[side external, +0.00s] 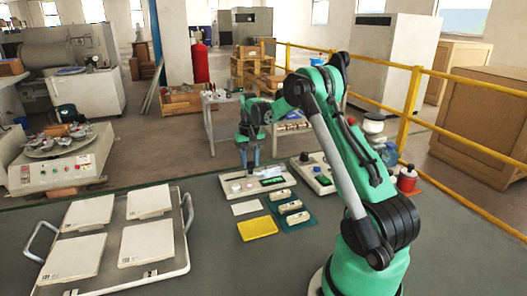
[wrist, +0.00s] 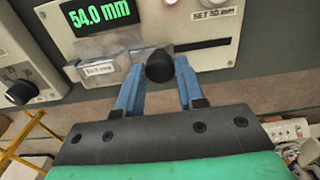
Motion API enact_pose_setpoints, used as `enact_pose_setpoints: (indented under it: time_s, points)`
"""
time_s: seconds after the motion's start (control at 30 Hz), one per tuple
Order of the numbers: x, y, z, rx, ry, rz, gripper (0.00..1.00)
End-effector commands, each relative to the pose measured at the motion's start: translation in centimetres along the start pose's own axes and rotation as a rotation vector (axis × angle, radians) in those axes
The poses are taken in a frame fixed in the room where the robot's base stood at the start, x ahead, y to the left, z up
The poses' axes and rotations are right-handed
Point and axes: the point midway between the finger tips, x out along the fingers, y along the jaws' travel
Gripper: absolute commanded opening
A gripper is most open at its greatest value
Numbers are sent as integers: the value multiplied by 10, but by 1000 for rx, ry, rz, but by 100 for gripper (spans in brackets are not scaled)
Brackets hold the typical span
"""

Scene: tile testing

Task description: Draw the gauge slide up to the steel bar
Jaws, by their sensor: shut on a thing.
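The gauge is a pale panel (wrist: 219,49) with a green readout of 54.0 mm (wrist: 99,16) and a dark slot (wrist: 204,46). A round black knob (wrist: 159,67), apparently the gauge slide's handle, sits at the slot's left end. My gripper (wrist: 160,68) has its two blue fingers on either side of the knob and is shut on it. A shiny grey block (wrist: 110,46), probably the steel bar, lies left of the knob; its small label (wrist: 99,70) is hard to read. In the side view my gripper (side external: 249,163) points down at the pale gauge board (side external: 240,195).
Another board with a black knob (side external: 304,157) stands to the right.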

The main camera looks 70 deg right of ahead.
Motion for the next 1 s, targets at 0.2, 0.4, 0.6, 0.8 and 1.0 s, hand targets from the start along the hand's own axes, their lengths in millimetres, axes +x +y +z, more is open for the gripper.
enact_pose_setpoints:
  time_s: [0.2,0.4,0.6,0.8,1.0]
  points:
    - [0,2,0,3,2,5,63]
    - [0,1,0,2,1,3,63]
    - [-9,1,0,1,1,2,63]
    - [-26,1,0,1,0,2,63]
    - [-44,0,0,1,0,1,63]
